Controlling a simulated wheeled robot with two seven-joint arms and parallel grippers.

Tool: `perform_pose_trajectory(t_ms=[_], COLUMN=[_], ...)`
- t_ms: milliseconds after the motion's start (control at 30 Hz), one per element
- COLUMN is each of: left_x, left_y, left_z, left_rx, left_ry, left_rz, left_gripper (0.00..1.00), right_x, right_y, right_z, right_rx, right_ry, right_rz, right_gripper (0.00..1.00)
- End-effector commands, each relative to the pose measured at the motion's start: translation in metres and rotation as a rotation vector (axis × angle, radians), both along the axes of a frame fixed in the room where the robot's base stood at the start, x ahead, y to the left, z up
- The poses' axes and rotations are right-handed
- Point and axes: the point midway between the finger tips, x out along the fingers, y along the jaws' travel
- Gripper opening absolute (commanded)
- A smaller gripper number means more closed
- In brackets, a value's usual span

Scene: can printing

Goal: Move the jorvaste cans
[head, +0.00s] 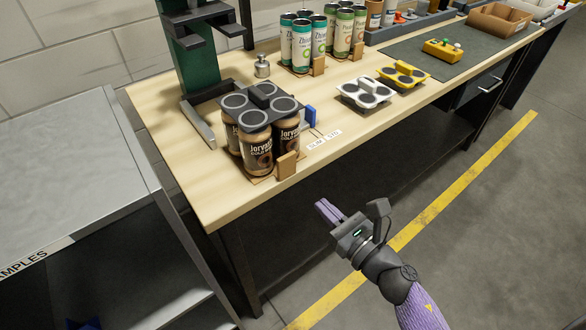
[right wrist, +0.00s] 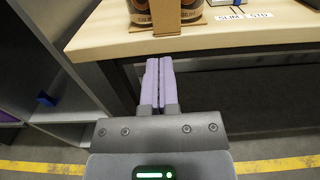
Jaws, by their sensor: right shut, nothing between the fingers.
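The Jorvaste cans (head: 258,152) are a pack of brown cans standing upright on the wooden workbench, under a dark grey carrier top (head: 259,104) with a raised block in its middle. A small tan wooden block (head: 287,165) stands at the pack's front right. In the right wrist view the lower part of the cans (right wrist: 196,5) shows at the top, behind the wooden block (right wrist: 167,14). My right gripper (head: 324,212) is shut and empty, in front of the bench edge and below right of the cans. Its closed fingers (right wrist: 159,85) point toward the bench. My left gripper is out of view.
A green press (head: 190,60) stands behind the cans. White (head: 365,93) and yellow (head: 403,75) holders and packs of green-and-white cans (head: 305,42) stand farther right on the bench. A grey shelf unit (head: 80,170) is at left. The floor before the bench is clear.

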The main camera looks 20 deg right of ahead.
Motion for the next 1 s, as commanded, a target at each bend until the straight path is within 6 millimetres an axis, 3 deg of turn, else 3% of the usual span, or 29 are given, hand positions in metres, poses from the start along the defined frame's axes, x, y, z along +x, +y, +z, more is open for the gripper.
perform_pose_trajectory(t_ms=[300,467,1000], left_x=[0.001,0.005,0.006], left_y=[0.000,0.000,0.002], left_z=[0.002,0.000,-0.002], left_rx=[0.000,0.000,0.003], left_ry=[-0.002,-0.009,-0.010], left_rz=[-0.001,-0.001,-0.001], left_gripper=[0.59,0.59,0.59], right_x=[0.065,0.086,0.097], right_y=[0.023,0.031,0.035], right_z=[0.001,0.000,-0.001], right_rx=[0.004,0.004,0.003], right_ry=[-0.001,0.001,0.002], right_rz=[-0.001,-0.002,0.000], right_gripper=[0.00,0.00,0.00])
